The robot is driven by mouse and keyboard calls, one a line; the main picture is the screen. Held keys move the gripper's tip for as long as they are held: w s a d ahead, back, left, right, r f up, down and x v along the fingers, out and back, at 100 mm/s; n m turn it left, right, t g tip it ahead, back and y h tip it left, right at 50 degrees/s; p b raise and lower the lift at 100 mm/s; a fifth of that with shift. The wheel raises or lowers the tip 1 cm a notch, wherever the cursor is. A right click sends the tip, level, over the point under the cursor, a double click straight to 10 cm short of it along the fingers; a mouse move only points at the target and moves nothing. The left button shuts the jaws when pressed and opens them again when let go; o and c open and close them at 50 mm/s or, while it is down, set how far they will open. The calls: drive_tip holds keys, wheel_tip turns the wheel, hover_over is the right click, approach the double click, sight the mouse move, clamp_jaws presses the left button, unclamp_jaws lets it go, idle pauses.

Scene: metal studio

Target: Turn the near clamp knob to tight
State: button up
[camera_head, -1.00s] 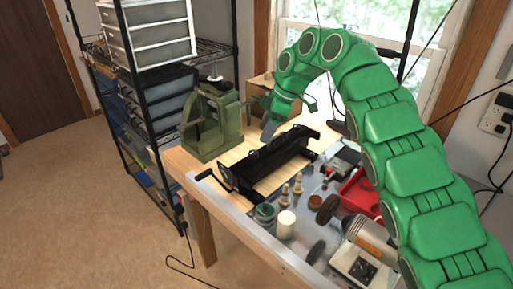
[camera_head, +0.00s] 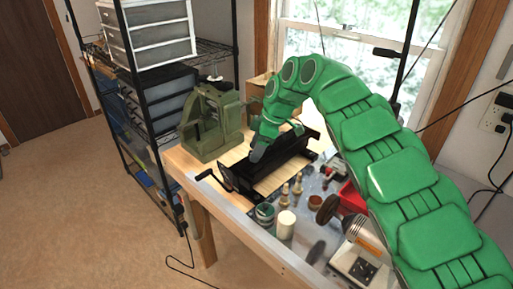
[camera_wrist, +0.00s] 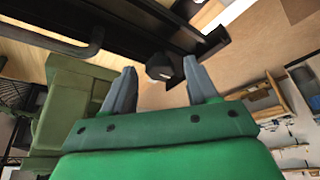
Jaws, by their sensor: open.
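A long black clamp fixture (camera_head: 238,182) lies on the bench. My green gripper (camera_head: 258,153) reaches down over its middle in the head view and hides part of it. In the wrist view my gripper (camera_wrist: 160,86) is open, its two grey fingers apart. A dark faceted knob (camera_wrist: 160,68) shows just beyond the fingertips, between them in the picture. I cannot tell whether either finger touches it. The fixture's dark body (camera_wrist: 130,28) crosses the top of the wrist view. The knob cannot be made out in the head view.
A green press (camera_head: 210,125) stands left of the fixture. A black crank handle (camera_head: 204,174) sticks out at the bench's left edge. A white cylinder (camera_head: 286,225), a jar (camera_head: 264,214) and a grinder (camera_head: 362,236) stand on the near right. Wire shelving (camera_head: 150,125) is behind left.

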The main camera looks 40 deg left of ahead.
drive_tip(key=c, duration=1)
drive_tip(key=shift+c, duration=0.2)
